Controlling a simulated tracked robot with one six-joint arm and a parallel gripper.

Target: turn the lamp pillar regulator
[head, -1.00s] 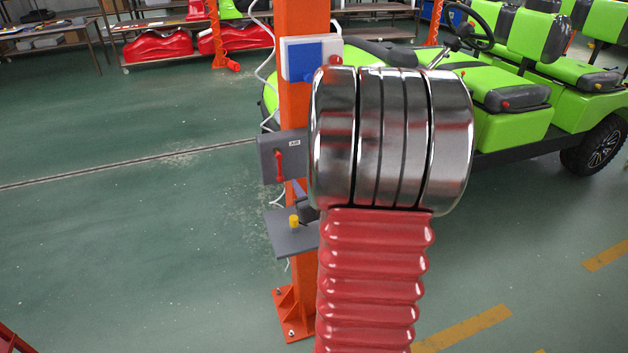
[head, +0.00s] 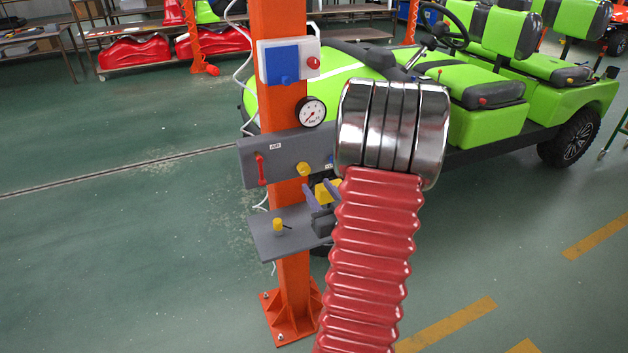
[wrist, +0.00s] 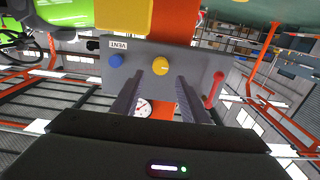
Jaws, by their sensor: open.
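The lamp pillar (head: 291,230) is an orange post with a grey panel (head: 270,150) on it. The regulator, a yellow round knob (head: 304,169), sits on that panel below the gauge (head: 312,112). In the wrist view, which looks upside down, the yellow knob (wrist: 160,65) lies just beyond and between my fingertips. My gripper (wrist: 160,78) is open, its two dark fingers apart, with nothing visibly held. In the head view my gripper (head: 322,195) is low, in front of the panel's right part, and my red arm partly hides it.
A red lever (head: 262,170) is on the panel's left; a blue knob (wrist: 116,60) is by the VENT label. A grey shelf (head: 265,242) with a small yellow knob juts out below. A blue-white box (head: 284,62) with a red button is above. A green cart (head: 480,120) stands behind.

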